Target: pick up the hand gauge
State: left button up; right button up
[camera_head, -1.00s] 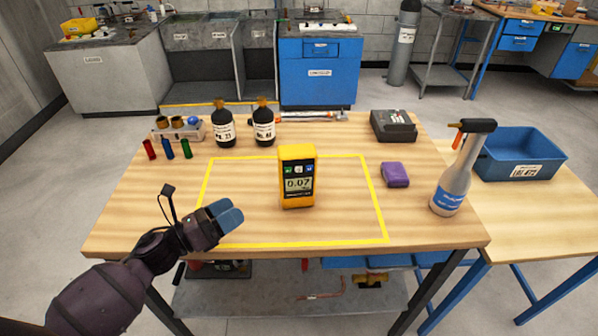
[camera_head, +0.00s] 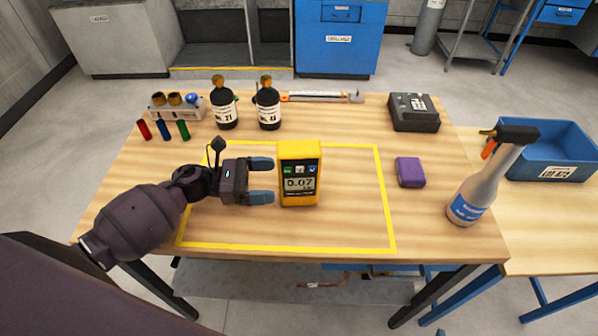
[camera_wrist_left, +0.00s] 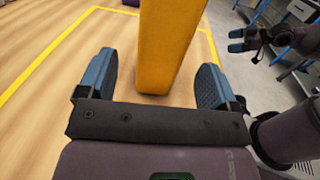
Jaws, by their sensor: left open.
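The hand gauge (camera_head: 299,174) is a yellow upright meter with a display reading 0.07. It stands inside the yellow outline on the wooden table. My left gripper (camera_head: 270,181) is open, just left of the gauge, with its blue fingertips close to the gauge's left side. In the left wrist view the gauge's yellow side (camera_wrist_left: 170,45) appears in the gap between the two open fingers (camera_wrist_left: 157,75); I cannot tell whether they touch it. My right gripper (camera_wrist_left: 237,40) shows small at the upper right of that view, its fingers apart and empty.
Two dark bottles (camera_head: 224,108) and a rack (camera_head: 178,107) with small vials stand at the back left. A purple block (camera_head: 410,172), a spray bottle (camera_head: 485,185) and a dark device (camera_head: 413,112) are on the right. The table (camera_head: 345,220) around the gauge is clear.

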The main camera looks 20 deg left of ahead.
aim_at(290, 178)
pick_arm(q)
jog(key=shift+x, duration=0.85)
jog(key=p+x, duration=0.1)
jog(key=x, duration=0.2)
jog(key=shift+d, duration=0.25)
jog(key=shift+w+d+f, duration=0.15)
jog(key=shift+d, duration=0.15)
jog(key=shift+c, duration=0.4)
jog(key=c, duration=1.2)
jog(key=shift+r, duration=0.3)
notch_tip(290, 178, up, 18)
jog(key=shift+r+p, duration=0.1)
jog(key=shift+p, duration=0.7)
jog(key=shift+r, duration=0.65)
pick_arm(e)
jog(key=shift+t, duration=0.3)
jog(key=shift+w+a+r, duration=0.1)
jog(key=shift+w+r, duration=0.25)
jog(key=shift+r, duration=0.4)
jog(key=shift+w+r, duration=0.3)
jog(key=shift+r, duration=0.45)
jog(key=shift+w+a+r, duration=0.1)
jog(key=shift+w+r, duration=0.25)
jog(key=shift+r, duration=0.4)
